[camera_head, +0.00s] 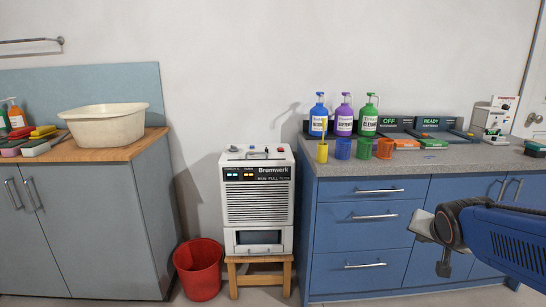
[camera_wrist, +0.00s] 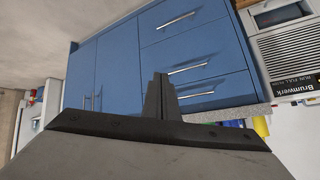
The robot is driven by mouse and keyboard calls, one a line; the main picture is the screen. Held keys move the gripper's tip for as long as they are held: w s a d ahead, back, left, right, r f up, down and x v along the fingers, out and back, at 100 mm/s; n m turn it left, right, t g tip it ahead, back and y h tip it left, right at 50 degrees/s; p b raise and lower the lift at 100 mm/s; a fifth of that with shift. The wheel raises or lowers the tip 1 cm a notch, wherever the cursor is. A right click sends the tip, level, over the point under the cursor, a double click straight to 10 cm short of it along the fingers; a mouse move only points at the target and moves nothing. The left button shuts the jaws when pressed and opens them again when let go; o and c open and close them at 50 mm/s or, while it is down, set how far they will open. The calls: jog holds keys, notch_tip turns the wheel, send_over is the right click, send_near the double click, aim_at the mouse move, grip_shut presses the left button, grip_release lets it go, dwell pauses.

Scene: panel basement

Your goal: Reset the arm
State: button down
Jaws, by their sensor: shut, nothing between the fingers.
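My gripper (camera_head: 432,245) shows at the lower right of the head view, at the end of my blue and black arm, in front of the blue cabinet (camera_head: 362,240). Its fingers are shut with nothing between them. In the wrist view my gripper (camera_wrist: 160,92) points at the blue cabinet (camera_wrist: 120,62), which appears tilted there. The gripper is apart from the drawers and handles as far as I can see.
The counter (camera_head: 350,163) holds pump bottles (camera_head: 343,116), colored cups (camera_head: 364,148) and panels. A white Brumwerk machine (camera_head: 257,200) stands on a wooden stool (camera_head: 258,262), beside a red bucket (camera_head: 199,270). A cream basin (camera_head: 104,124) sits on the left cabinet.

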jog(key=s+a+f+n+g+y, duration=0.1)
jog(key=s+a, duration=0.4)
jog(key=s, duration=0.5)
jog(key=s+a+f+n+g+y, duration=0.2)
jog(key=s+a+n, duration=0.4)
jog(key=s, duration=0.4)
jog(key=shift+f+g, duration=0.3)
jog(key=shift+g, duration=0.3)
